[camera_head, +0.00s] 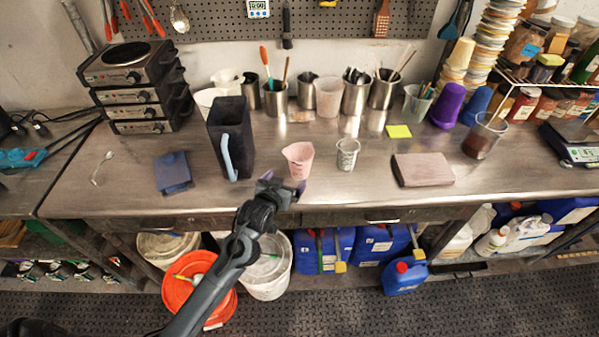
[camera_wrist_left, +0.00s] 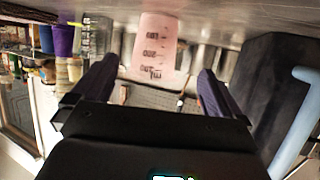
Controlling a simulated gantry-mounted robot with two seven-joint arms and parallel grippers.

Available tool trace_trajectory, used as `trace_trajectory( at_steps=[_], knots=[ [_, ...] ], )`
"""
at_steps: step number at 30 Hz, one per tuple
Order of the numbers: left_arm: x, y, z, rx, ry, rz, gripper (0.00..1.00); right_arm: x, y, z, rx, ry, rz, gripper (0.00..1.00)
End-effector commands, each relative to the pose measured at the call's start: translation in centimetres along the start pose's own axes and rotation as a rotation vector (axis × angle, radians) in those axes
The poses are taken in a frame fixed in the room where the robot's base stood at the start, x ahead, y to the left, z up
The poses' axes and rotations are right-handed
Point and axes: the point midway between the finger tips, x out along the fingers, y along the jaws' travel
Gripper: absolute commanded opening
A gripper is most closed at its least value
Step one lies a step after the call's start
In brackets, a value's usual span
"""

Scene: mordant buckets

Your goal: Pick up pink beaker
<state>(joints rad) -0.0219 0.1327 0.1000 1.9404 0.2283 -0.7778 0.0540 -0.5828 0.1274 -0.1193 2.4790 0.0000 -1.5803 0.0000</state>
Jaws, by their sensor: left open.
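The pink beaker (camera_head: 298,160) stands upright on the metal bench, close to the front edge. It also shows in the left wrist view (camera_wrist_left: 155,45), upside down in that picture, with dark markings on its side. My left gripper (camera_head: 281,184) is just in front of the beaker, at the bench edge. In the left wrist view its two dark fingers (camera_wrist_left: 157,82) are spread apart, with the beaker beyond and between them. Nothing is held. My right gripper is not in view.
A tall black pitcher (camera_head: 231,138) with a light blue handle stands left of the beaker. A clear measuring cup (camera_head: 347,154) stands to its right.

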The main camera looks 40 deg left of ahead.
Motion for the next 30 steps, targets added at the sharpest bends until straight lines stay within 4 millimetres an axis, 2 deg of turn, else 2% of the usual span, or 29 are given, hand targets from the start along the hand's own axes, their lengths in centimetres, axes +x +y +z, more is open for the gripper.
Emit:
trace_trajectory(
  at_steps=[9, 19, 30],
  knots=[
    [4.2, 0.1, -0.2, -0.002, 0.006, 0.000, 1.00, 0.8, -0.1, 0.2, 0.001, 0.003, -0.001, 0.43],
    [6.2, 0.2, -0.2, -0.001, 0.004, 0.000, 1.00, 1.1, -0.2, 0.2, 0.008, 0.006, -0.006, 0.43],
    [10.3, 0.6, -0.5, -0.001, 0.004, 0.001, 1.00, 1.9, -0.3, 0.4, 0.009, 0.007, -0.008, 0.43]
  ],
)
